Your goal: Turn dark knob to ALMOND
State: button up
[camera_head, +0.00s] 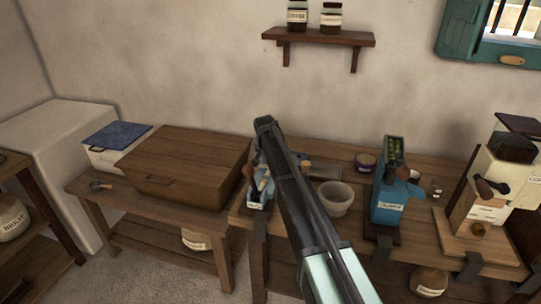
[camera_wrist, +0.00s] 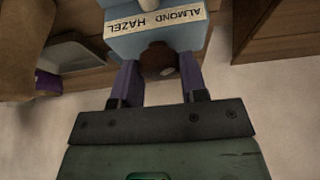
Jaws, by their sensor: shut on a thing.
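A blue machine (camera_wrist: 150,40) fills the top middle of the wrist view. Its pale label (camera_wrist: 157,22) appears upside down, with HAZEL on the left and ALMOND on the right. Below the label is the dark brown knob (camera_wrist: 157,60), with a small pale spot low on its right side. My gripper (camera_wrist: 160,72) is shut on the knob, one purple finger on each side. In the head view the blue machine (camera_head: 258,190) stands at the left end of the right-hand table, partly covered by my arm. The knob and fingertips cannot be made out there.
A large wooden box (camera_head: 185,165) stands close on the machine's left. A grey bowl (camera_head: 335,199) is to its right, and another blue machine (camera_head: 388,195) stands farther right. A cream machine (camera_head: 490,190) is at the far right. A shelf (camera_head: 320,38) hangs above.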

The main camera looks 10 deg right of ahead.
jog(key=o, duration=0.9)
jog(key=shift+r, duration=0.1)
jog(key=p+v, duration=1)
jog(key=shift+s+a+r, duration=0.1)
jog(key=shift+s+r, duration=0.05)
jog(key=shift+r, duration=0.15)
jog(key=s+n+g, duration=0.1)
jog(key=s, duration=1.2)
jog(key=s+d+f+n+g+y, duration=0.1)
jog(key=s+n, duration=0.1)
jog(key=s, duration=1.2)
jog(key=s+d+n+g+y, duration=0.1)
jog(key=s+n+g, duration=0.1)
jog(key=s, duration=1.1)
jog(key=shift+s+f, duration=0.15)
jog(key=shift+s, duration=0.1)
